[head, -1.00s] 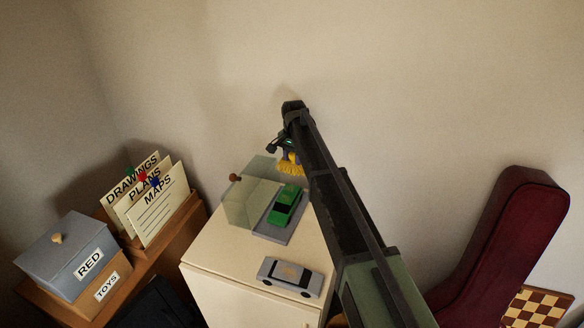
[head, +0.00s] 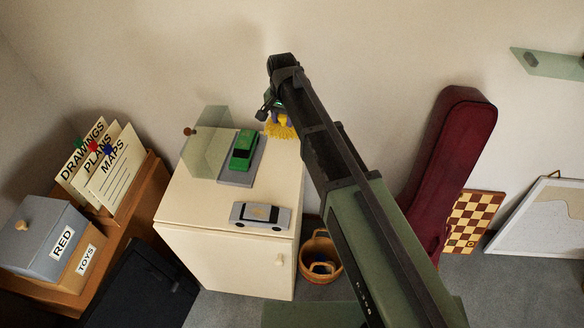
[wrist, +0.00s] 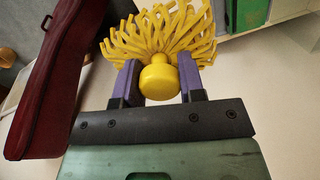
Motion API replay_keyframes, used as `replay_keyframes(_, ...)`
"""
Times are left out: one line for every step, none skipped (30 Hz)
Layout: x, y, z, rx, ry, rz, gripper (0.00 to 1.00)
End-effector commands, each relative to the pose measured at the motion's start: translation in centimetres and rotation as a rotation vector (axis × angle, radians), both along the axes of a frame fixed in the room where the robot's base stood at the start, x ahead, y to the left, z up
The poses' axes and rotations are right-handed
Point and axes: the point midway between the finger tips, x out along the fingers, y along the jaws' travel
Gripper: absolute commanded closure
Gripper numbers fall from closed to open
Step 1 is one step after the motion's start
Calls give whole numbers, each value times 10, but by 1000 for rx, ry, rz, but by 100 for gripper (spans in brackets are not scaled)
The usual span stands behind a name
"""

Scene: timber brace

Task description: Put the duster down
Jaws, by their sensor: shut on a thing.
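The duster (wrist: 158,80) has a yellow round handle end and a spread of yellow strands. My gripper (wrist: 160,82) is shut on its handle, with one purple finger on each side. In the head view the duster's yellow strands (head: 281,131) hang below my gripper (head: 274,112), in front of the wall near the cabinet's right back corner. Part of the gripper is hidden by my arm. The duster appears held up in the air; I cannot tell its exact height over the cabinet.
The cream cabinet (head: 190,210) bears a green car (head: 243,150) on a grey base with a glass panel (head: 208,140), and a silver car (head: 260,216). A basket (head: 320,258) stands on the floor to its right. A dark red case (head: 450,150) leans on the wall.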

Motion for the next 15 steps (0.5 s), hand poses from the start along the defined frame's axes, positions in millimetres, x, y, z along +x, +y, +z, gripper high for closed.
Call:
replay_keyframes(0, 0, -9, 0, 0, -1, 82)
replay_keyframes(0, 0, -15, 0, 0, -1, 82)
replay_keyframes(0, 0, -24, 0, 0, -1, 82)
replay_keyframes(0, 0, -33, 0, 0, -1, 82)
replay_keyframes(0, 0, -43, 0, 0, -1, 82)
replay_keyframes(0, 0, -58, 0, 0, -1, 82)
replay_keyframes(0, 0, -69, 0, 0, -1, 82)
replay_keyframes(0, 0, -80, 0, 0, -1, 82)
replay_keyframes(1, 0, -95, 0, 0, -2, 82)
replay_keyframes(0, 0, -105, 0, 0, -2, 82)
replay_keyframes(0, 0, -115, 0, 0, -2, 82)
replay_keyframes(0, 0, -129, 0, 0, -2, 82)
replay_keyframes(0, 0, -138, 0, 0, -2, 82)
replay_keyframes(0, 0, -147, 0, 0, -2, 82)
replay_keyframes(1, 0, -155, 0, 0, -2, 82)
